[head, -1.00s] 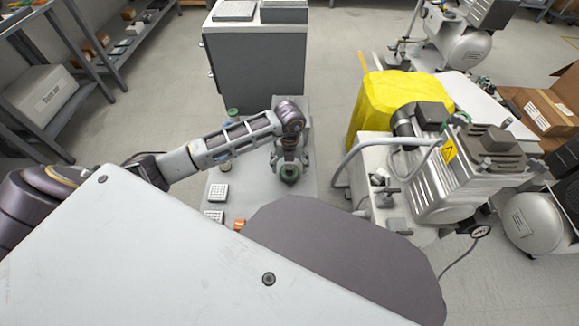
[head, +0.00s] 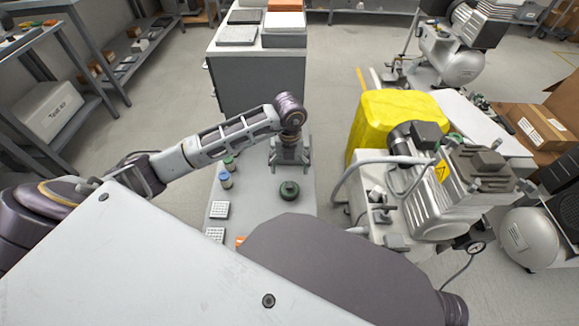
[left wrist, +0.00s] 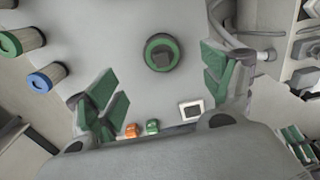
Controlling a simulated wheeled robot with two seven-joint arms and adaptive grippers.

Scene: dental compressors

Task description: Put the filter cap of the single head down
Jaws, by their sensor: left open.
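The filter cap (head: 289,190) is a dark green round piece lying on the grey bench top. My left gripper (head: 289,158) is open and empty, pointing down just behind the cap in the head view. Its green-padded fingers stand wide apart in the left wrist view, the cap between and beyond them, not touching. The single-head compressor (head: 425,180) stands at the right.
Filters with green and blue ends (head: 226,180) stand left of the cap. White gridded blocks (head: 219,210) and an orange piece (head: 239,241) lie nearer. A yellow container (head: 392,115) is behind the compressor. A grey cabinet (head: 258,80) stands behind the bench. Bare bench top surrounds the cap.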

